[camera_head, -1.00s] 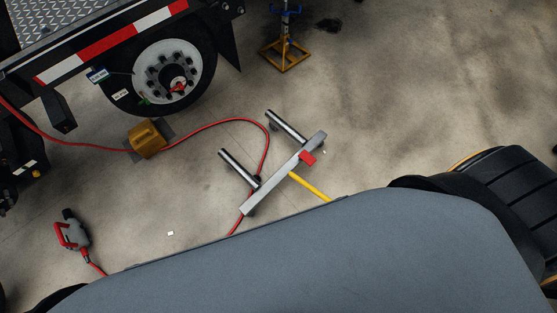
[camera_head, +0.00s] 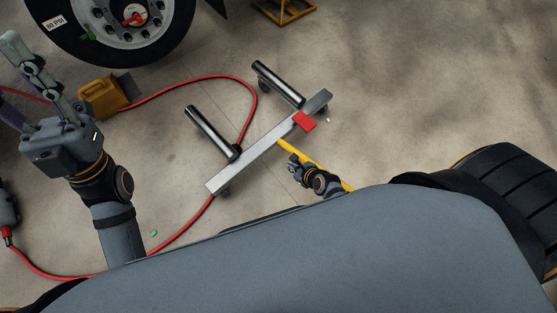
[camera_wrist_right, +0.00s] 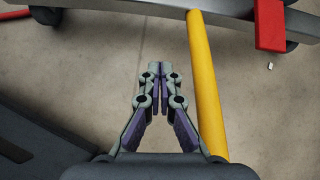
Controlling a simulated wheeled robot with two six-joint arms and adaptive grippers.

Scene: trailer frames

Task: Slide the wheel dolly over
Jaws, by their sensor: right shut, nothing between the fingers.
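The wheel dolly (camera_head: 262,150) stands on the floor in the middle of the head view. It has a grey crossbar, two dark metal rollers pointing up-left, a red block and a yellow handle (camera_head: 312,160). My right gripper (camera_head: 294,160) is beside the handle, near the crossbar. In the right wrist view its fingers (camera_wrist_right: 162,68) are shut with nothing between them; the yellow handle (camera_wrist_right: 206,90) runs just to their right, apart from them. My left gripper (camera_head: 16,78) is at the far left, fingers spread and empty, away from the dolly.
The trailer wheel (camera_head: 130,20) stands at the top left. A yellow chock (camera_head: 100,98) sits below it. A red hose (camera_head: 190,85) loops across the floor and passes by the dolly. A yellow stand base (camera_head: 284,12) is at the top. The floor right of the dolly is clear.

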